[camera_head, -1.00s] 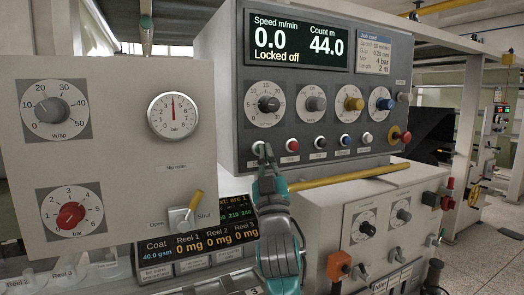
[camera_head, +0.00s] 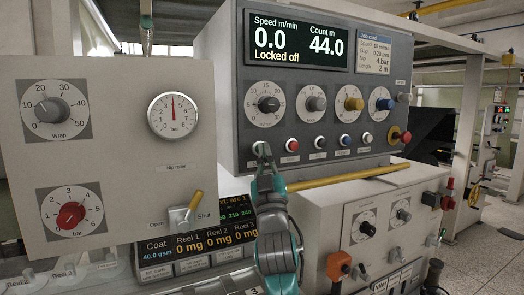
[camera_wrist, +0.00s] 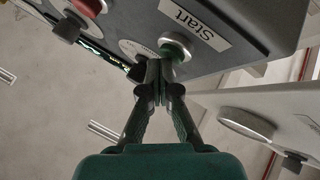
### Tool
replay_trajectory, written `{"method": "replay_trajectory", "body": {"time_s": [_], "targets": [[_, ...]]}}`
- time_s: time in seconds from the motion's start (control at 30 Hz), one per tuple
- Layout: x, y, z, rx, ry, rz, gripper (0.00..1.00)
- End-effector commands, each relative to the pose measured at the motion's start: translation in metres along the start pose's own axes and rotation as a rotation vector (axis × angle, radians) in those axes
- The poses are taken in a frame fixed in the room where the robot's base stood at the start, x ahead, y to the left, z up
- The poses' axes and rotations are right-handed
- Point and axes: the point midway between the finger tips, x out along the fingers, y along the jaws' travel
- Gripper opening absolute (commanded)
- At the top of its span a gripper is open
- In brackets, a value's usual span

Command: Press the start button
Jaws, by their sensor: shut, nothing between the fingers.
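The start button (camera_wrist: 175,46) is a green button in a pale round collar, under a white "Start" label (camera_wrist: 189,22) on the grey control panel (camera_head: 310,178). In the head view the start button (camera_head: 257,147) is the leftmost of the row below the dials, partly hidden by my fingers. My gripper (camera_head: 266,152) is shut and empty, with its tips pointing up at the button. In the wrist view the shut fingertips (camera_wrist: 160,68) overlap the lower edge of the button. I cannot tell whether they touch it. The display (camera_head: 299,42) reads 0.0, 44.0 and "Locked off".
Several other buttons, including a red one (camera_head: 292,145), and a red knob on a yellow base (camera_head: 400,135) sit to the right. A yellow bar (camera_head: 350,177) runs below the panel. A cream panel (camera_head: 110,85) with dials and a gauge stands at left.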

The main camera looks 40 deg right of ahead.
Motion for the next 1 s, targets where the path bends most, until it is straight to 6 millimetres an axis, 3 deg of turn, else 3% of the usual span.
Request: {"method": "replay_trajectory", "body": {"time_s": [1.0], "targets": [[-0.019,0.014,-0.013,0.002,-0.001,0.000,0.00]]}}
